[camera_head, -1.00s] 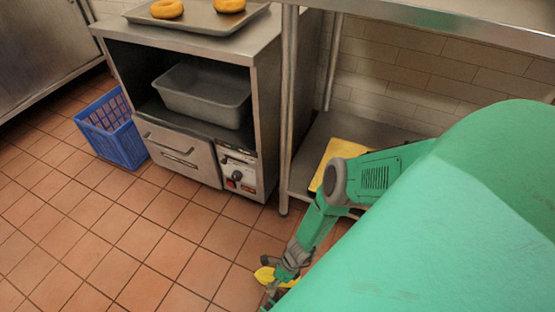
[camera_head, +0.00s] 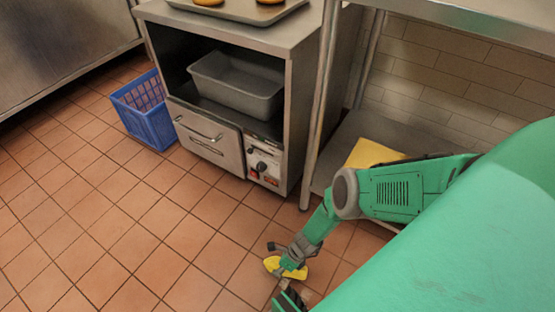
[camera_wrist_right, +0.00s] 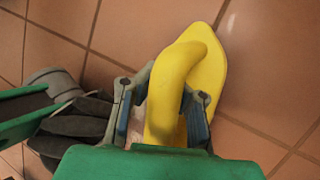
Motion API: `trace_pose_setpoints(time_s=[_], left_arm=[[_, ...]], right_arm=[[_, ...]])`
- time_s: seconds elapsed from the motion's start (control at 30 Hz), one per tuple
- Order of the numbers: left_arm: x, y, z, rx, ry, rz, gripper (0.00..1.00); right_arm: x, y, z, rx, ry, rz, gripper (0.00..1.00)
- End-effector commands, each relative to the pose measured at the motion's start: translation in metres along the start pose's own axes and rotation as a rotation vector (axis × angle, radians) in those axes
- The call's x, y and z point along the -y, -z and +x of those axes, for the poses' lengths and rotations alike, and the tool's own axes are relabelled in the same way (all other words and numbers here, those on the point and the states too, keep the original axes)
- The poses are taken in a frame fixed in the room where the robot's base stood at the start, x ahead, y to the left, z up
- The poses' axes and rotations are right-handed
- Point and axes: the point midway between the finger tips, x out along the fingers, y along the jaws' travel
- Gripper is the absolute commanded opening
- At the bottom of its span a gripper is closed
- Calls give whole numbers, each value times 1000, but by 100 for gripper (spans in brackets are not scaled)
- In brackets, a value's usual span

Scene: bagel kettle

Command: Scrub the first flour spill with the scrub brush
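A yellow scrub brush (camera_head: 292,269) is held by my right gripper (camera_head: 291,260) low over the tiled floor. In the right wrist view, the brush's curved yellow handle (camera_wrist_right: 180,80) stands between the two fingers of the right gripper (camera_wrist_right: 164,108), which close on it from both sides. The brush's pointed base extends past the handle, close to the floor; I cannot tell whether it touches. No flour spill shows clearly; a faint pale patch (camera_wrist_right: 238,135) beside the brush may be flour or a reflection.
A steel cabinet (camera_head: 215,152) with a grey tub (camera_head: 237,86) stands behind. A blue crate (camera_head: 147,112) is to its left. A steel table's leg (camera_head: 321,110) and low shelf (camera_head: 335,146) stand close to my right arm. The tiled floor (camera_head: 130,215) at left is clear.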

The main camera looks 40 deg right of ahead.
Motion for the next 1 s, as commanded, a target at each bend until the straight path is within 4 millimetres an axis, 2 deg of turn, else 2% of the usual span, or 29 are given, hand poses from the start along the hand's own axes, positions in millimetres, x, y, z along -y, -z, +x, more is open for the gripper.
trace_pose_setpoints(time_s=[0.6, 1.0], left_arm=[[0, 3, -50, 0, 0, 0, 40], [0, 3, -51, 0, 0, 0, 40]], right_arm=[[-20, -21, -51, 1, 0, 1, 0], [-21, -22, -53, 1, 0, 0, 0]])
